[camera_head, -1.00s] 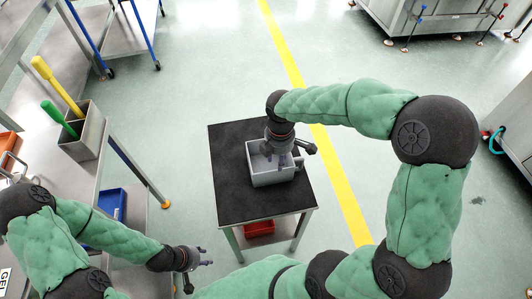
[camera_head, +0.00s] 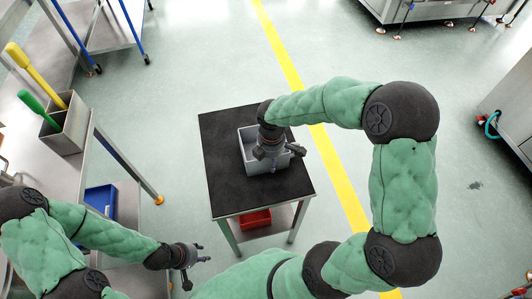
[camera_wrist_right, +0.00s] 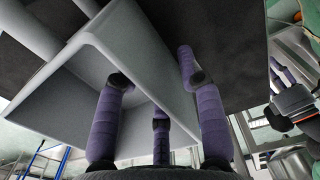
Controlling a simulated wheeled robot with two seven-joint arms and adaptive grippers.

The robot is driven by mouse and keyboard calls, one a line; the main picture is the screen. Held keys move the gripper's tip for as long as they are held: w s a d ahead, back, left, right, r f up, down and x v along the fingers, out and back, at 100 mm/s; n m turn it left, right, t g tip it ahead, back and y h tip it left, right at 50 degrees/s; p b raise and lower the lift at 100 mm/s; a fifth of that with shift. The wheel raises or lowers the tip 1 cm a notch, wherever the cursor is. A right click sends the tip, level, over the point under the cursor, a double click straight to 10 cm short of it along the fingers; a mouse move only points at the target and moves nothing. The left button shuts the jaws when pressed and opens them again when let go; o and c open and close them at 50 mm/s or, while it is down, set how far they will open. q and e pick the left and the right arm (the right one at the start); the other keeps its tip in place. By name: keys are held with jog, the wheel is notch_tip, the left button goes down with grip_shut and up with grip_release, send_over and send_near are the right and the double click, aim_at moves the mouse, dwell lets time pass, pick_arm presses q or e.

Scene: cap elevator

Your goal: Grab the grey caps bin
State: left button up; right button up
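The grey caps bin (camera_head: 255,165) is an open-topped box standing on the black top of a small metal table (camera_head: 225,185). My right gripper (camera_head: 277,160) is over the bin, hiding much of its inside and its near right part. In the right wrist view, the bin (camera_wrist_right: 55,110) fills the left and middle. My right gripper's purple fingers (camera_wrist_right: 152,72) are spread on both sides of a bin wall and its rim, with visible gaps, so it looks open. My left gripper (camera_head: 200,253) is low at the left, away from the bin, its fingers apart and empty.
A red bin (camera_head: 255,219) sits on the shelf under the small table. A metal workbench at the left carries a grey holder (camera_head: 68,128) with yellow and green handled tools. A blue bin (camera_head: 99,200) is below it. Open floor with a yellow line lies right of the table.

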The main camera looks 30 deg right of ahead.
jog(key=shift+f, duration=0.1)
grip_shut()
dwell(0.3)
jog(key=shift+w+r+p, duration=0.1)
jog(key=shift+r+p, duration=0.25)
jog(key=shift+r, duration=0.3)
notch_tip(320, 180, up, 2)
jog(key=shift+r+p, duration=0.25)
jog(key=shift+p, duration=0.3)
jog(key=s+a+r+p, duration=0.2)
jog(key=s+r, duration=0.2)
jog(key=s, duration=0.2)
jog(key=s+a+r+p, duration=0.2)
jog(key=s+r+p, duration=0.1)
jog(key=s+r, duration=0.2)
jog(key=shift+s+p, duration=0.35)
jog(key=shift+s, duration=0.9)
